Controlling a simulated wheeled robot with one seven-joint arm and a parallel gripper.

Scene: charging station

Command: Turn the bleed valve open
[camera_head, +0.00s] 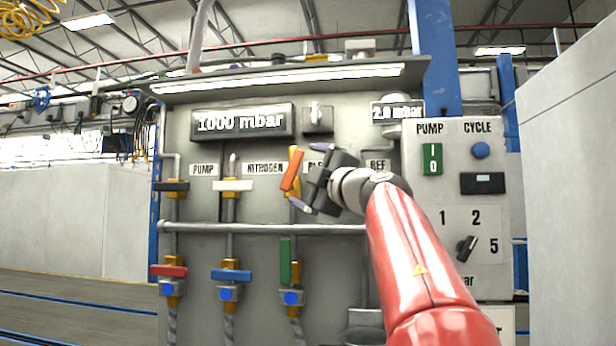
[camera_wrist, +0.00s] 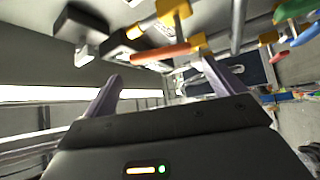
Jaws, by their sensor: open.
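The brass valve body (camera_wrist: 174,12) shows behind the handle. My gripper hides part of the valve's surroundings in the head view.
A black handle (camera_head: 171,187) and a white handle (camera_head: 232,186) sit left of the bleed valve. Below are red (camera_head: 168,271), blue (camera_head: 231,276) and green (camera_head: 285,260) handles. A horizontal pipe (camera_head: 250,228) crosses the panel below the gripper. A switch panel (camera_head: 490,215) stands right.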

